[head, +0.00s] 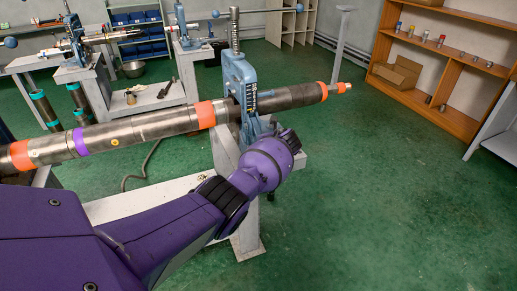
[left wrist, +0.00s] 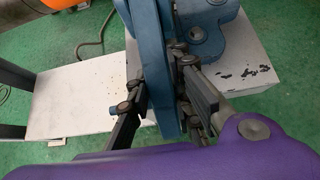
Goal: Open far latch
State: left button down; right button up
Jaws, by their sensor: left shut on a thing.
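A blue pipe vise (head: 238,72) stands on a white stand, with a long grey pipe (head: 160,126) with orange bands running through it. My left arm reaches to the near right side of this vise, and its wrist hides the gripper in the head view. In the left wrist view my left gripper (left wrist: 165,97) has one finger on each side of a flat, curved blue part of the vise (left wrist: 152,58) and is shut on it. I cannot tell whether this part is the latch. My right gripper is not in view.
A second vise (head: 72,40) and a third vise (head: 183,28) stand further back. The white stand beam (head: 128,203) runs below the pipe. Wooden shelves (head: 445,60) stand at the right. The green floor to the right is clear.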

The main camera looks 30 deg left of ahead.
pick_arm(q)
jog(key=shift+s+r+g+h, duration=0.1)
jog(key=shift+r+g+h, duration=0.2)
jog(key=shift+r+g, duration=0.15)
jog(key=shift+p, duration=0.3)
jog(key=c, duration=1.6)
grip_release()
jog(key=shift+d+r, duration=0.1)
jog(key=shift+s+d+r, duration=0.15)
jog(key=shift+d+r, duration=0.1)
jog(key=shift+r, duration=0.1)
jog(key=v, duration=1.1)
jog(key=shift+s+a, duration=0.1)
